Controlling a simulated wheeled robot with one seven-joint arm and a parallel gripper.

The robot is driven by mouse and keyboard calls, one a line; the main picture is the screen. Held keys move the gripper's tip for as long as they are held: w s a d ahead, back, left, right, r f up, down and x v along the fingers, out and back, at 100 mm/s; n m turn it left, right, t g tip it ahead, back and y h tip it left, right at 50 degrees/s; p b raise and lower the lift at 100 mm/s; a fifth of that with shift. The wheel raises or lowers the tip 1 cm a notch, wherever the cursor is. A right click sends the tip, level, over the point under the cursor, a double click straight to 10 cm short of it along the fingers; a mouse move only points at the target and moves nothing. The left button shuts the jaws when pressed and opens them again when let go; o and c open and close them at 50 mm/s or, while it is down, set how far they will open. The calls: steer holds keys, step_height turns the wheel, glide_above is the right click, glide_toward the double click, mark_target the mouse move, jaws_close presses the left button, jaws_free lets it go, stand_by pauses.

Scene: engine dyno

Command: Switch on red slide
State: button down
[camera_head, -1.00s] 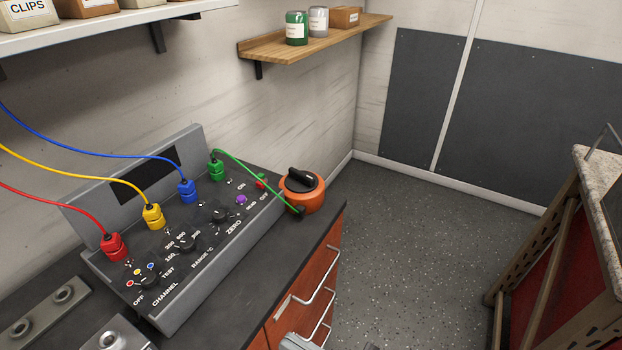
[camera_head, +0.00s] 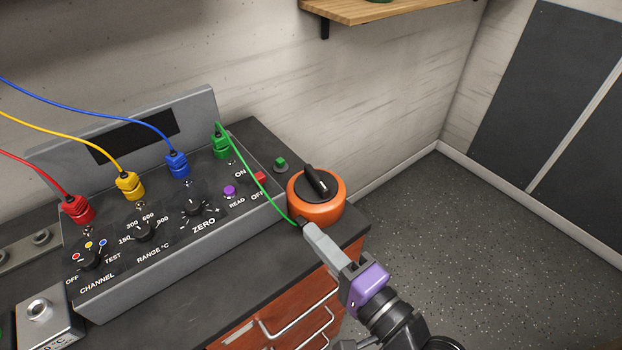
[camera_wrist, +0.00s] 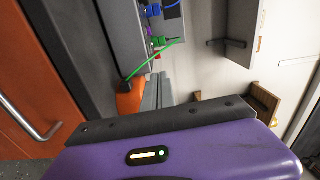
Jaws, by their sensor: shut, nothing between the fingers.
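The red slide (camera_head: 260,177) is a small red switch cap at the right end of the grey instrument box (camera_head: 160,270). It sits between the ON and OFF labels, nearer OFF. My gripper (camera_head: 308,230) is shut and empty, in front of the orange pot (camera_head: 320,215) and to the lower right of the slide, apart from it. The green cable passes just by the fingertips; I cannot tell whether they touch. In the wrist view the closed fingers (camera_wrist: 157,92) point toward the box's end, where the red slide (camera_wrist: 157,56) shows small.
The orange pot with a black knob stands right of the box. Green (camera_head: 221,146), blue (camera_head: 177,164), yellow (camera_head: 130,186) and red (camera_head: 77,209) plugs with cables rise from the panel. A purple READ button (camera_head: 229,190) is left of the slide. Drawer handles (camera_head: 290,318) stick out below.

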mark_target(262, 180)
steer(key=shift+f, duration=0.15)
stand_by(0.3)
steer(key=p+x, duration=0.2)
steer(key=x, duration=1.2)
steer(key=shift+s+a+f+p, duration=0.1)
steer(key=shift+a+f+p, duration=0.05)
steer(key=shift+p, duration=0.15)
steer(key=shift+a, duration=0.1)
steer(key=x, duration=0.3)
steer(key=shift+w+a, duration=0.15)
steer(key=shift+w, duration=0.1)
